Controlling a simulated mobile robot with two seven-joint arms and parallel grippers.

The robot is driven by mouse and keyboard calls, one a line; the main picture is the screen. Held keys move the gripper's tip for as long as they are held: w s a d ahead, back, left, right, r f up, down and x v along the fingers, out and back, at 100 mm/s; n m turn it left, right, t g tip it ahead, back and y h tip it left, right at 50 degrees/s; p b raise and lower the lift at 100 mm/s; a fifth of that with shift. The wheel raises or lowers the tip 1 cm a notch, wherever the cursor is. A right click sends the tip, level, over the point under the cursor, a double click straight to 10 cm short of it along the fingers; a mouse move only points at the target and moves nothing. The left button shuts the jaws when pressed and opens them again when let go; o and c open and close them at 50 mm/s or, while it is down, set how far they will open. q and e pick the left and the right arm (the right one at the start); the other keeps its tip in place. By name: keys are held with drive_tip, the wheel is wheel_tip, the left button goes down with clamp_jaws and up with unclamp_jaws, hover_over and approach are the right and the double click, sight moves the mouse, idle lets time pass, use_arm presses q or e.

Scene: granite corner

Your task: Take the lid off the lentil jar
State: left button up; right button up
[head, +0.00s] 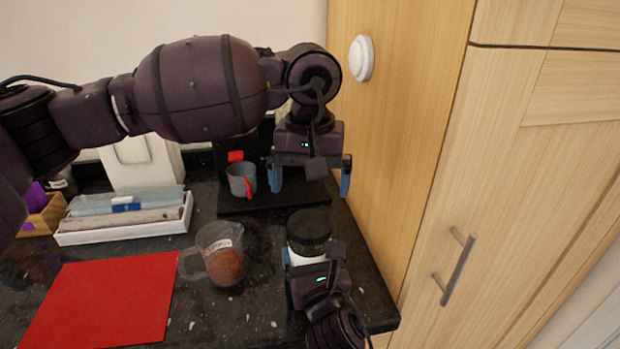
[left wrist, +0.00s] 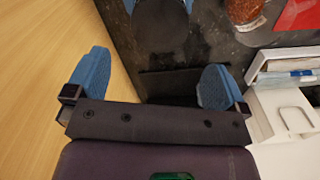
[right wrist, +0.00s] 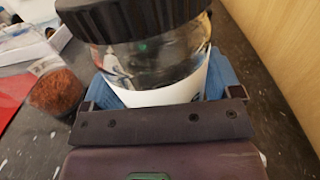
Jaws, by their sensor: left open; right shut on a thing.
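The jar (head: 306,257) stands upright at the counter's right side, with clear glass and a white label; its black ribbed lid (head: 309,228) is on top. In the right wrist view the jar body (right wrist: 165,75) and lid (right wrist: 135,14) show close up. My right gripper (head: 306,264) is shut on the jar's body below the lid. My left gripper (head: 311,182) is open and empty, fingers pointing down, above and behind the jar. In the left wrist view a dark round shape, likely the lid (left wrist: 157,18), lies beyond the open fingers (left wrist: 153,85).
A glass jug (head: 213,240) with reddish-brown contents stands left of the jar. A red mat (head: 100,298) and a white tray of folders (head: 125,233) lie further left. A grey cup (head: 240,180) stands on a black base behind. A wooden cabinet wall (head: 385,150) closes the right side.

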sight(310, 222)
use_arm(q)
drive_tip(key=m, duration=0.5)
drive_tip(key=shift+f, duration=4)
